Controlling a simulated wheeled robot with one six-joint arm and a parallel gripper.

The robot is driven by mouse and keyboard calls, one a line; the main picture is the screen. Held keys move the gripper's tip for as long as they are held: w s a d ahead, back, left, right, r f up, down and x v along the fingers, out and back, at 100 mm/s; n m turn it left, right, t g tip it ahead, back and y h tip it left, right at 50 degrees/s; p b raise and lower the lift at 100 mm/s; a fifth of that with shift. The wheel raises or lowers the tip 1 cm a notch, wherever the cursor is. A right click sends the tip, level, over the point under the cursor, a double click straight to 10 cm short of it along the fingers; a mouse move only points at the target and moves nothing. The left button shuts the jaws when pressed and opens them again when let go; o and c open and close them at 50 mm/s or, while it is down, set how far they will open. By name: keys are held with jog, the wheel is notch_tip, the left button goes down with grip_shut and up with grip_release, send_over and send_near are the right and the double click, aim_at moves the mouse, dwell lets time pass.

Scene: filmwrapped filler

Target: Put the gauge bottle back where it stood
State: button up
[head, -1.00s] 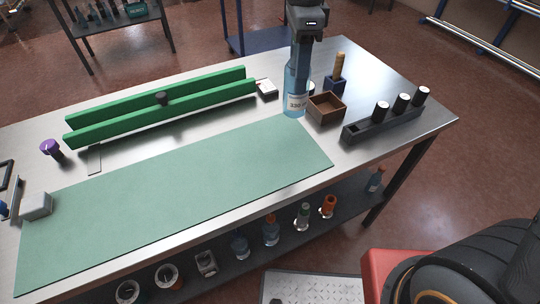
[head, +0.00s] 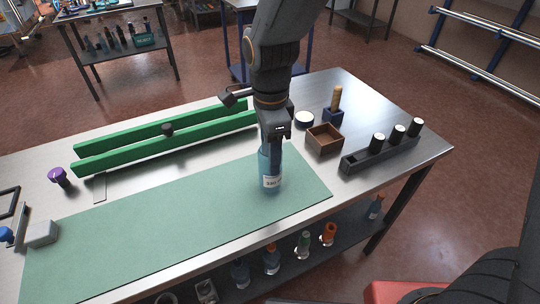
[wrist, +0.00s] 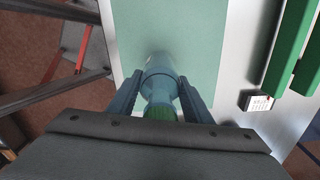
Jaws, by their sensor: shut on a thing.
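The gauge bottle (head: 271,168) is translucent blue with a white label that reads something like 320 or 330. My gripper (head: 272,140) is shut on its upper part and holds it upright. The bottle is at the right part of the green mat (head: 150,225); I cannot tell whether its base touches the mat. In the wrist view the bottle (wrist: 160,84) sits between the two fingers of my gripper (wrist: 160,98), with its green-tinted neck towards me and the mat (wrist: 195,35) beyond it.
A brown open box (head: 325,139), a white round lid-like item (head: 304,119) and a dark rack with white-topped cylinders (head: 380,153) stand to the right. Green rails (head: 165,138) lie behind the mat. A small white block (wrist: 257,101) shows near the rails. The mat's left is mostly clear.

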jog(key=shift+f, duration=0.65)
jog(key=shift+f, duration=0.1)
jog(key=o, duration=1.4)
notch_tip(320, 180, up, 12)
jog(key=b, duration=0.2)
jog(key=shift+b, duration=0.35)
jog(key=s+d+f+n, duration=0.1)
jog(key=d+f+n, duration=0.3)
jog(key=d, duration=0.4)
jog(key=d+f+n+t, duration=0.1)
jog(key=d+f+n, duration=0.3)
jog(key=d, duration=0.4)
jog(key=s+d+f+n, duration=0.1)
jog(key=d+f+n, duration=0.3)
jog(key=d+n, duration=0.2)
jog(key=shift+s+d+t, duration=0.15)
jog(key=shift+d, duration=0.4)
jog(key=shift+s+d+t, duration=0.15)
jog(key=shift+d, duration=0.35)
